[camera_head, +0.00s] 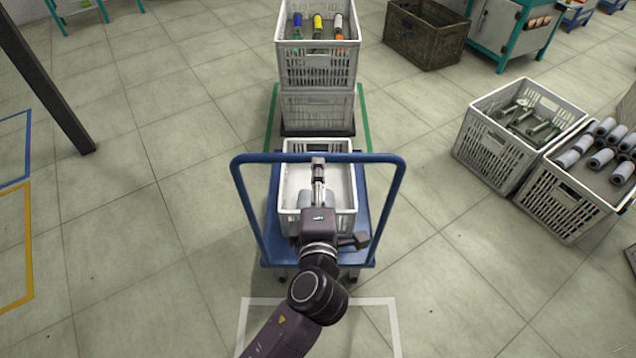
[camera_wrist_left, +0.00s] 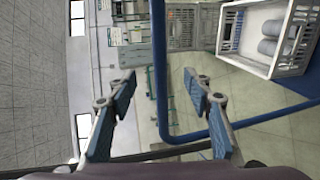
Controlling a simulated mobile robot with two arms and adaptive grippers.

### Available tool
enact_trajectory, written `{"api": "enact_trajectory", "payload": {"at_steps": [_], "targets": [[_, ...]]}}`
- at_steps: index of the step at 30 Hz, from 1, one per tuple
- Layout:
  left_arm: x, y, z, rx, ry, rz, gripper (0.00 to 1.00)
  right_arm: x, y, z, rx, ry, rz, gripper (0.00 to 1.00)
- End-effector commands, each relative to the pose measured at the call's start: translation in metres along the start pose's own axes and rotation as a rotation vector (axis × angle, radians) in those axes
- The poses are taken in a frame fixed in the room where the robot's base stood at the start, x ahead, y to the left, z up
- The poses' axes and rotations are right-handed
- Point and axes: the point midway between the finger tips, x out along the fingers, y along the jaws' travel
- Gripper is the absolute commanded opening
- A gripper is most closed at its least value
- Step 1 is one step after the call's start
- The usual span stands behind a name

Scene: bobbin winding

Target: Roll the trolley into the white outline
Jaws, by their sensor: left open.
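The blue trolley (camera_head: 365,255) stands on the floor just beyond the white outline (camera_head: 394,325), whose near part runs out of the picture. It carries a white crate (camera_head: 290,222) with grey bobbins (camera_head: 306,198) in it, partly hidden by my arm. Its blue handle (camera_head: 375,157) rises over the crate. My left gripper (camera_head: 318,160) is at the middle of the handle's top bar. In the left wrist view the gripper (camera_wrist_left: 158,83) is open, and the handle (camera_wrist_left: 158,60) passes between its fingers as seen there; contact cannot be told. My right gripper is not in view.
Stacked crates (camera_head: 316,75) with coloured bobbins stand right behind the trolley, inside a green outline (camera_head: 363,120). Crates with bobbins (camera_head: 500,165) stand to the right. A dark post (camera_head: 50,90) is at the left. The floor around the white outline is clear.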

Motion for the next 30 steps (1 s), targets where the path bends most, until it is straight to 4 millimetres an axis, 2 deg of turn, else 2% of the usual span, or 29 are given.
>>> {"api": "enact_trajectory", "payload": {"at_steps": [9, 12, 18, 30], "targets": [[0.033, 0.002, -0.001, 0.005, 0.001, 0.000, 0.46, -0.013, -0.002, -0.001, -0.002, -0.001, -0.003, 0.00], [0.044, -0.005, 0.000, -0.002, 0.001, -0.001, 0.46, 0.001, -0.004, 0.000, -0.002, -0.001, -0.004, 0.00], [0.061, -0.004, 0.000, 0.000, 0.001, -0.001, 0.46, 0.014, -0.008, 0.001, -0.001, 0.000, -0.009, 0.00], [0.072, 0.000, -0.001, 0.001, 0.001, -0.001, 0.46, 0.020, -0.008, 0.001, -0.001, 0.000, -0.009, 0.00]]}}
